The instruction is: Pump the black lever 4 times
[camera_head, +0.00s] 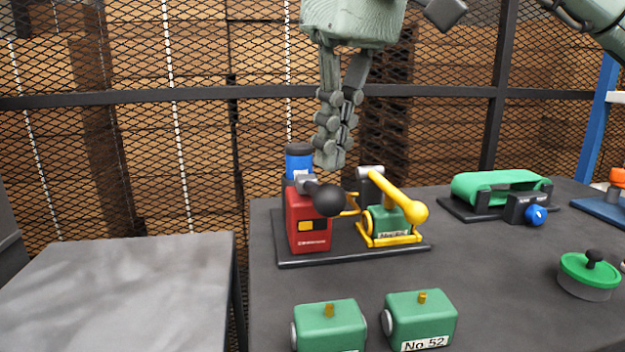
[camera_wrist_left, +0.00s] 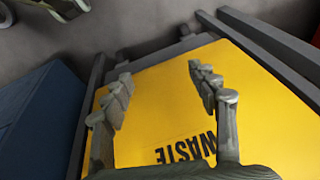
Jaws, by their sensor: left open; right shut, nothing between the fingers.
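The black lever (camera_head: 329,200) is a black ball knob on a short grey arm, on the red unit (camera_head: 308,222) with a blue cap (camera_head: 299,163). The unit stands on a dark base plate at the table's left part. My right gripper (camera_head: 331,160) is shut and empty, pointing down just above and behind the knob in the picture; whether it touches the lever I cannot tell. My left gripper (camera_wrist_left: 165,105) is open and empty in the left wrist view, above a yellow surface marked WASTE (camera_wrist_left: 250,85). The left gripper is outside the head view.
A yellow lever (camera_head: 395,195) on a green and yellow device stands right of the red unit. Two green blocks (camera_head: 330,326) sit in front. A green belt device (camera_head: 497,187) and a green round lid (camera_head: 588,268) are at right. A grey table (camera_head: 120,295) stands at left.

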